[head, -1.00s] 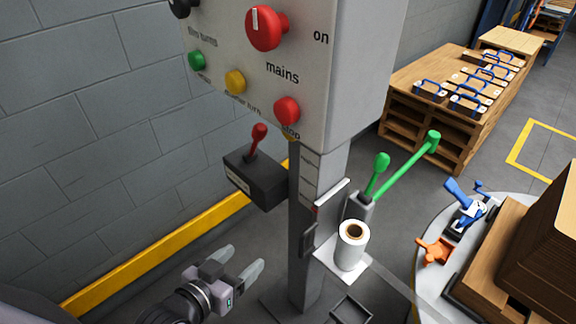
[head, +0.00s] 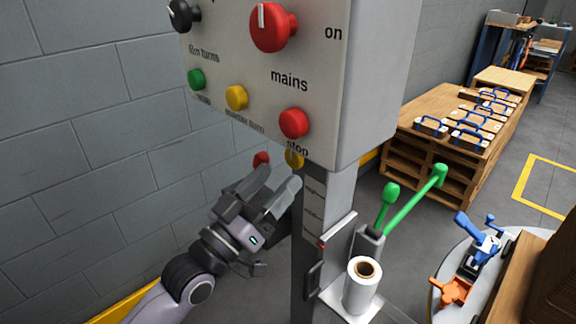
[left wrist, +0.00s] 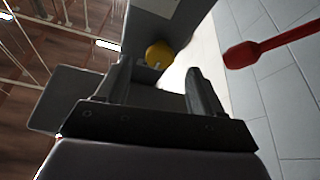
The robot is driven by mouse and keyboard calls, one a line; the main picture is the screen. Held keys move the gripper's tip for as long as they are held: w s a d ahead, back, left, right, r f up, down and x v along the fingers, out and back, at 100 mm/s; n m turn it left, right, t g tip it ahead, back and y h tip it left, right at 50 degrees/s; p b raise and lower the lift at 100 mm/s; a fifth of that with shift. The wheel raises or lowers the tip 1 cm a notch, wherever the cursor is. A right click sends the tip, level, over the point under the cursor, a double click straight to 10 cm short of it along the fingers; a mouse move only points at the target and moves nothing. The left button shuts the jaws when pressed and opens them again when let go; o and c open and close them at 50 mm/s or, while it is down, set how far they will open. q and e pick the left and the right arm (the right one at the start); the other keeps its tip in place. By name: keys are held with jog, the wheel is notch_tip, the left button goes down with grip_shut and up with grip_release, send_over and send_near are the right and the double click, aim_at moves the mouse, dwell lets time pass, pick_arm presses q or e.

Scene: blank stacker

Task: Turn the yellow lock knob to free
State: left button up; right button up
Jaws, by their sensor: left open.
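The yellow lock knob (head: 294,158) shows at the lower edge of the grey control box, just below the red stop button. My left gripper (head: 276,182) is open and empty, a little below and left of the knob, with its fingers pointing up towards it. In the left wrist view the yellow knob (left wrist: 159,54) appears beyond the fingertips, roughly between the two open fingers (left wrist: 157,80), and no contact shows. Which way the knob is turned cannot be told. My right gripper is not in view.
The control box (head: 345,100) carries a red mains knob (head: 271,27), a yellow button (head: 236,97) and a red stop button (head: 294,123). A red-knobbed lever (head: 261,159) is partly hidden behind my gripper; its red handle (left wrist: 270,46) shows at right in the wrist view. Green-handled levers (head: 414,199) stand right of the post.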

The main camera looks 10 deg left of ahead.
aim_at(292, 162)
pick_arm(q)
jog(key=shift+x, duration=2.15)
jog(key=c, duration=1.1)
